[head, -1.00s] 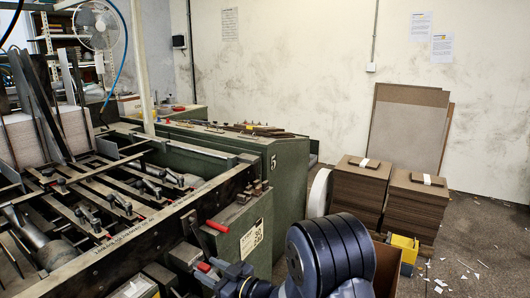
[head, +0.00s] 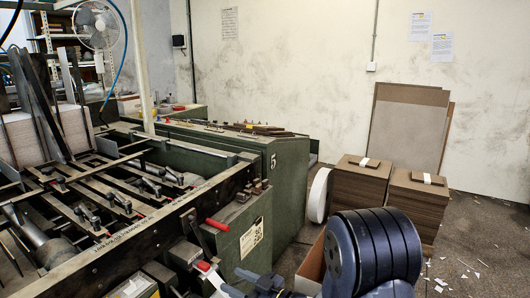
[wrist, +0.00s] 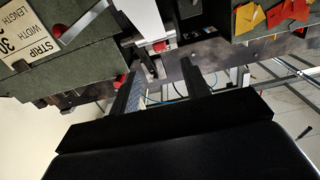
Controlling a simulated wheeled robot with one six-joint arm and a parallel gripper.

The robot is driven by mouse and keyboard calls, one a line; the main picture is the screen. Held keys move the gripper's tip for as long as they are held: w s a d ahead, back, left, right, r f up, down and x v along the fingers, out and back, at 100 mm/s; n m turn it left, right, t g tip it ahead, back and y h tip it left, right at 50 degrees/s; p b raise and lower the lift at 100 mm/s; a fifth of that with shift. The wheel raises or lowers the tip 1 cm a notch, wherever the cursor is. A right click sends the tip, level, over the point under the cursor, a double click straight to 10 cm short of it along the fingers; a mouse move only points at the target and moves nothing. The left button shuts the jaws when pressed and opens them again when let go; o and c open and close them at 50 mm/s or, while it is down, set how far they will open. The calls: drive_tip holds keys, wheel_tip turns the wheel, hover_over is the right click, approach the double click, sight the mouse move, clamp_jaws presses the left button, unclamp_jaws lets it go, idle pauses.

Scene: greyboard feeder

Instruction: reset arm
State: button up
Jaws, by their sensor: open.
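My gripper (wrist: 163,68) is open in the wrist view, its two dark fingers apart with nothing between them. In the head view my dark blue arm (head: 372,250) fills the bottom right, in front of the green feeder machine (head: 285,185). The wrist view looks past the fingers at green machine panels with a label plate (wrist: 22,48).
Two stacks of greyboard (head: 360,190) stand on the floor at right, with large boards (head: 408,125) leaning on the wall behind. An open cardboard box (head: 311,265) is beside my arm. A red-handled lever (head: 217,225) sticks out from the machine. Scraps litter the right floor.

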sight(208, 268)
drive_tip(key=x, duration=0.9)
drive_tip(key=shift+a+p, duration=0.3)
drive_tip(key=p+v, duration=0.1)
drive_tip(key=v, duration=0.7)
drive_tip(key=shift+d+r, duration=0.2)
